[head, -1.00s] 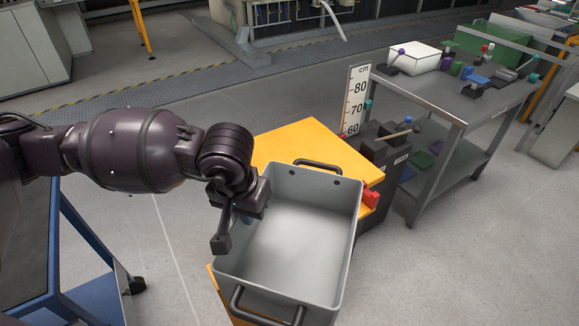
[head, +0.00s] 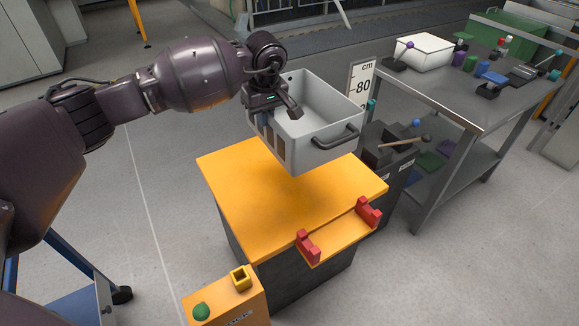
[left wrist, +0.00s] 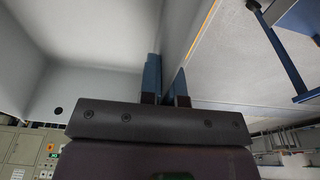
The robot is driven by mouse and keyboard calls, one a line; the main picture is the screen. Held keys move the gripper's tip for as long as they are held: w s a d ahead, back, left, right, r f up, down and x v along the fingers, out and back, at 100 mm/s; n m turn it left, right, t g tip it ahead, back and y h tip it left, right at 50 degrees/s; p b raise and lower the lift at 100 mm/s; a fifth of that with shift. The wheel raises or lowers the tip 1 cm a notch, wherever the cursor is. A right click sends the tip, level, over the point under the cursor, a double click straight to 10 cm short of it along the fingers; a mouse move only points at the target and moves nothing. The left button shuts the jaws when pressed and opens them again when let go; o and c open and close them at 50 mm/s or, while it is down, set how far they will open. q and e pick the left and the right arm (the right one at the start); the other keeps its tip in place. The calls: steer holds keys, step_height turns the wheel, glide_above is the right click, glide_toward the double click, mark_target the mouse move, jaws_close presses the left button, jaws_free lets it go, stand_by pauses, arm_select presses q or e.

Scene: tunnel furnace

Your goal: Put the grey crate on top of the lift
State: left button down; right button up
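The grey crate (head: 335,155) is upright and open at the top, with dark handles. It appears to hang over the back part of the lift's orange top (head: 270,215), with a soft shadow below it; the exact gap is hard to judge. My left gripper (head: 272,108) is shut on the crate's left wall near its rim. In the left wrist view, the fingers (left wrist: 165,90) straddle the crate's thin wall (left wrist: 180,35). The crate looks empty, though its near wall hides part of its floor. My right gripper is out of view.
Red brackets (head: 308,246) stand on the lift's front ledge. A control box with a green button (head: 201,312) is at the front. A height scale (head: 360,85) stands behind the crate. A metal table (head: 440,95) with tools is at the right.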

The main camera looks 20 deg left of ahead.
arm_select(q)
steer(key=shift+w+f, duration=0.15)
steer(key=shift+f, duration=0.1)
step_height(320, 180, down, 19)
steer(key=b, duration=0.4)
steer(key=shift+f, duration=0.2)
steer(key=shift+r, duration=0.15)
steer(key=c, duration=1.7)
jaws_free()
steer(key=shift+f, duration=0.2)
steer(key=o, duration=0.4)
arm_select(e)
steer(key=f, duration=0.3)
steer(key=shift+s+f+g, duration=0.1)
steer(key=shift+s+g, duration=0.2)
